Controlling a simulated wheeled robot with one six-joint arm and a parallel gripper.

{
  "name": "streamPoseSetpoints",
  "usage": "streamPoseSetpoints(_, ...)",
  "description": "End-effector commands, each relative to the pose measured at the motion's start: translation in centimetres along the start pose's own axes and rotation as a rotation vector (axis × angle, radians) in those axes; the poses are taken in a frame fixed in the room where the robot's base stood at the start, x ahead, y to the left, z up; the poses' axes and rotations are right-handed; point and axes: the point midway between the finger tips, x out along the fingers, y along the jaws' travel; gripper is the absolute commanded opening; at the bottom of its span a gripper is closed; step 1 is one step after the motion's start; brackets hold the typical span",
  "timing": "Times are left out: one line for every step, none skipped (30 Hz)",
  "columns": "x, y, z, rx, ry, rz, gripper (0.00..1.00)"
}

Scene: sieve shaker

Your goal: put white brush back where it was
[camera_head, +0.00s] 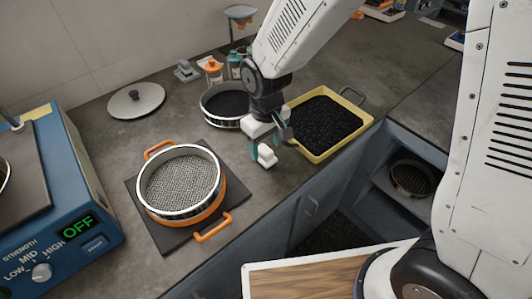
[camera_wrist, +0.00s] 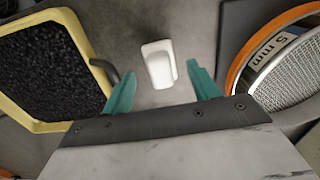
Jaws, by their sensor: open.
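The white brush (camera_wrist: 158,65) shows in the wrist view as a small white block on the grey counter, between and beyond my fingertips. In the head view the white brush (camera_head: 266,158) is just below my gripper, near the counter's front edge. My gripper (camera_head: 264,145) points down with its teal fingers apart. In the wrist view my gripper (camera_wrist: 160,75) is open, with a gap on both sides of the brush. I cannot tell how far above the brush the fingertips are. My gripper partly hides the brush in the head view.
A yellow-rimmed tray (camera_head: 366,123) of black grains lies right of my gripper. A sieve with orange handles (camera_head: 212,236) stands on a dark plate at left. A round pan (camera_head: 204,106) of dark grains and a lid (camera_head: 136,100) lie behind. The blue shaker (camera_head: 75,205) reads OFF.

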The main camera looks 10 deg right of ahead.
Motion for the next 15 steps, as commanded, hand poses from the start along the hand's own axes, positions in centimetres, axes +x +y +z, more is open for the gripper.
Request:
streamPoseSetpoints(-1.4, 0.0, -0.1, 0.0, 0.006, 0.001, 0.6)
streamPoseSetpoints(-2.0, 0.0, -0.1, 0.0, 0.007, 0.001, 0.6)
streamPoseSetpoints(-2.9, 0.0, -0.1, 0.0, 0.006, 0.001, 0.6)
streamPoseSetpoints(-3.5, 0.0, -0.1, 0.0, 0.005, 0.001, 0.6)
streamPoseSetpoints(-4.0, 0.0, -0.1, 0.0, 0.005, 0.001, 0.6)
streamPoseSetpoints(-4.7, 0.0, 0.0, 0.0, 0.004, 0.0, 0.6)
streamPoseSetpoints(-5.2, 0.0, 0.0, 0.0, 0.004, 0.0, 0.6)
streamPoseSetpoints(-5.7, 0.0, -0.1, 0.0, 0.004, 0.0, 0.6)
streamPoseSetpoints(-6.2, 0.0, -0.1, 0.0, 0.003, 0.0, 0.6)
streamPoseSetpoints(-6.5, 0.0, -0.1, 0.0, 0.003, 0.0, 0.6)
streamPoseSetpoints(-6.8, 0.0, -0.1, 0.0, 0.002, 0.0, 0.6)
streamPoseSetpoints(-7.0, 0.0, 0.0, 0.0, 0.001, 0.0, 0.6)
streamPoseSetpoints(-7.2, 0.0, 0.0, 0.0, 0.001, 0.0, 0.6)
streamPoseSetpoints(-7.3, 0.0, 0.0, 0.0, 0.001, 0.0, 0.6)
streamPoseSetpoints(-7.5, 0.0, 0.0, 0.0, 0.001, 0.0, 0.6)
